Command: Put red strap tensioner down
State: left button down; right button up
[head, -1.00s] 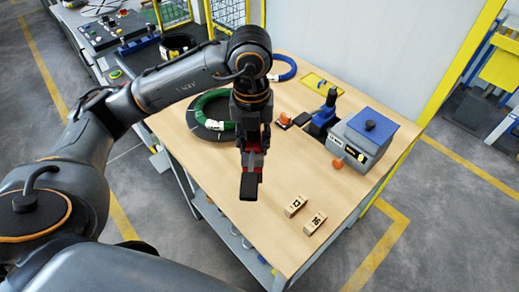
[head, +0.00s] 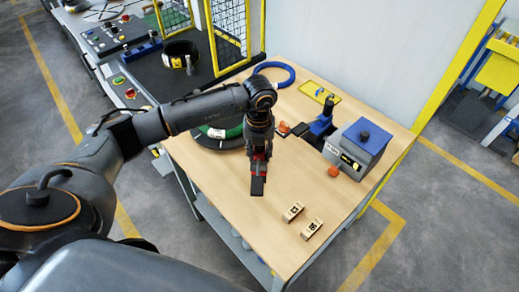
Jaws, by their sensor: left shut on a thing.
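My left gripper (head: 259,160) points down over the middle of the wooden table (head: 225,192). It is shut on the red strap tensioner (head: 259,170), a red and black tool. The tool's black end hangs lowest, and I cannot tell whether it touches the table top. The upper part of the tool is hidden by the gripper. My right gripper is not in view.
A green coil (head: 215,135) lies behind my arm, partly hidden. A blue ring (head: 275,73) lies at the back. A blue and grey box device (head: 357,145) and a blue tool (head: 322,122) stand on the right. Two numbered blocks (head: 302,220) lie at the front right.

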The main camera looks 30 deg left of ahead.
pick_arm(q)
jog(key=shift+f, duration=0.1)
jog(key=c, duration=1)
grip_release()
notch_tip(320, 180, up, 11)
jog(key=b, duration=0.3)
jog(key=shift+d, duration=0.1)
jog(key=shift+s+r+b, duration=0.1)
jog(key=shift+r+b, duration=0.25)
jog(key=shift+r, duration=0.3)
